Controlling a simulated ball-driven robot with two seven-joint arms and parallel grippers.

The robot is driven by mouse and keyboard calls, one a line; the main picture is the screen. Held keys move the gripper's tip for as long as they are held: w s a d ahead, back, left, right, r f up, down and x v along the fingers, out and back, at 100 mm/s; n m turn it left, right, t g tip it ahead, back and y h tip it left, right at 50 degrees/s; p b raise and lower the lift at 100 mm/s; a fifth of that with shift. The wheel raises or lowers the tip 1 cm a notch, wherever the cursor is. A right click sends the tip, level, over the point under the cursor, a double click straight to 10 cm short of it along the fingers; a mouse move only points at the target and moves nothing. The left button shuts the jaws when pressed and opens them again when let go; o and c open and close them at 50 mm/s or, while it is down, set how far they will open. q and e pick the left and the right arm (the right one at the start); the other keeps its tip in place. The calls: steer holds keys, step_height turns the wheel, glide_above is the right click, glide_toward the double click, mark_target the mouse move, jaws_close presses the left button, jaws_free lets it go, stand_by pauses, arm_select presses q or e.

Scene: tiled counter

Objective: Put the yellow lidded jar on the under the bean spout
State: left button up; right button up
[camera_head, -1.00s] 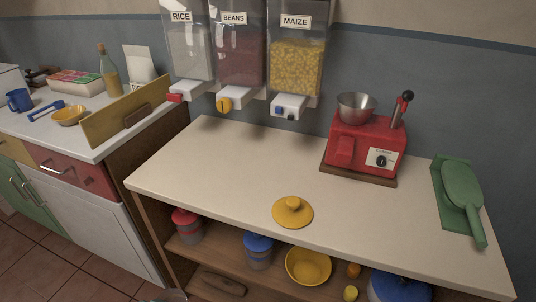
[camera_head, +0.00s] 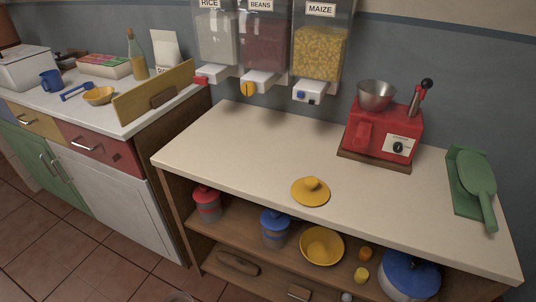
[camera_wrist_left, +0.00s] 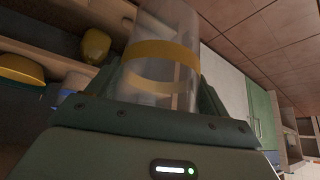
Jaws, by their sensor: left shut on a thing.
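In the left wrist view my left gripper (camera_wrist_left: 165,88) is shut on a clear jar with a yellow band (camera_wrist_left: 160,52). No lid shows on the visible part of the jar; its far end is cut off by the frame. In the head view a yellow lid with a knob (camera_head: 311,190) lies on the counter's front part. The bean dispenser (camera_head: 262,40) hangs on the wall between rice and maize, its white spout with a yellow knob (camera_head: 258,82) above the counter's back left. Neither of my grippers shows clearly in the head view.
The counter (camera_head: 240,150) is clear below the spouts. A red machine with a metal bowl (camera_head: 380,130) and a green scoop (camera_head: 472,185) stand to the right. The shelf below holds a red-lidded jar (camera_head: 207,205), a blue-lidded jar (camera_head: 275,228) and a yellow bowl (camera_head: 321,246).

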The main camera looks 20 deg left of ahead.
arm_select(q)
steer(key=w+d+r+m+p, duration=0.1)
steer(key=w+d+r+p, duration=0.2)
steer(key=r, duration=1.2)
steer(key=w+d+r+m+h+p, duration=0.1)
steer(key=w+d+r, duration=0.3)
steer(key=r, duration=1.1)
steer(key=w+d+r+m+h+p, duration=0.1)
steer(key=w+d+r+p, duration=0.3)
steer(key=r, duration=1.1)
steer(key=shift+w+d+p, duration=0.25)
steer(key=shift+d+p, duration=0.05)
steer(key=shift+d, duration=0.3)
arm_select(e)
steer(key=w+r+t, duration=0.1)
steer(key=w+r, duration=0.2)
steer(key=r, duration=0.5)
arm_select(q)
steer(key=shift+f, duration=0.1)
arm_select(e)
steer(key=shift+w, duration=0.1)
